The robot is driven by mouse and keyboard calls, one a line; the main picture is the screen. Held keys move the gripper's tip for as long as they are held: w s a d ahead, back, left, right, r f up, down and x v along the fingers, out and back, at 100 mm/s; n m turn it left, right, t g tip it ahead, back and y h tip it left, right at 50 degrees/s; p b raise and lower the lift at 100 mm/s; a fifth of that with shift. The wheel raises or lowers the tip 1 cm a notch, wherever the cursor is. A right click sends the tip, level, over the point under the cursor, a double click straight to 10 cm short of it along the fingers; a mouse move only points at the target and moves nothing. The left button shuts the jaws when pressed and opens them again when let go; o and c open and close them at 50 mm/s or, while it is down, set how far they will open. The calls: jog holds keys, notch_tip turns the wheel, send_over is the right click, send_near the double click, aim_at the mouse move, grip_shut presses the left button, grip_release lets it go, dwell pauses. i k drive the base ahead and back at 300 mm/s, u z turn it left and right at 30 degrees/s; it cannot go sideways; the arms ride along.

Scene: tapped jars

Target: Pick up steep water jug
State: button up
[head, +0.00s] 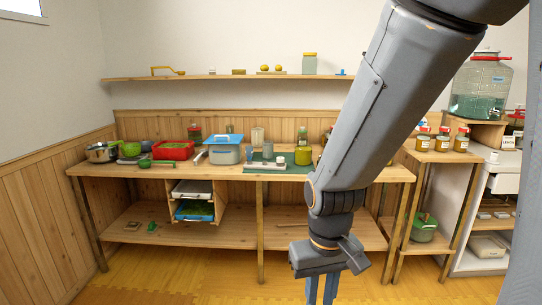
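My gripper (321,290) hangs in front of the table, over the wooden floor, pointing down. Its blue fingers run off the bottom edge, so the tips are hidden and I cannot tell how far apart they are. Nothing is seen held. No vessel is clearly marked as the steep water jug. A large clear jar (482,88) with bluish-green liquid stands high at the right. A yellow-green pot (303,156) and a small clear vessel (257,137) stand on the long table (240,171). All these are well away from my gripper.
A red tray (173,150), a blue-grey lidded box (224,152) and a metal pot (101,152) crowd the table. Red-lidded jars (442,139) stand on a side stand. A wall shelf (215,77) holds small items. My arm hides part of the table's right side. The floor in front is clear.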

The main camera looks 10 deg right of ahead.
aim_at(269, 145)
jog(key=u, duration=0.3)
jog(key=k, duration=0.2)
jog(key=z, duration=1.55)
jog(key=i, duration=1.8)
jog(key=u, duration=0.8)
jog(key=i, duration=0.75)
jog(key=u, duration=0.7)
jog(key=i, duration=0.5)
jog(key=z, duration=0.1)
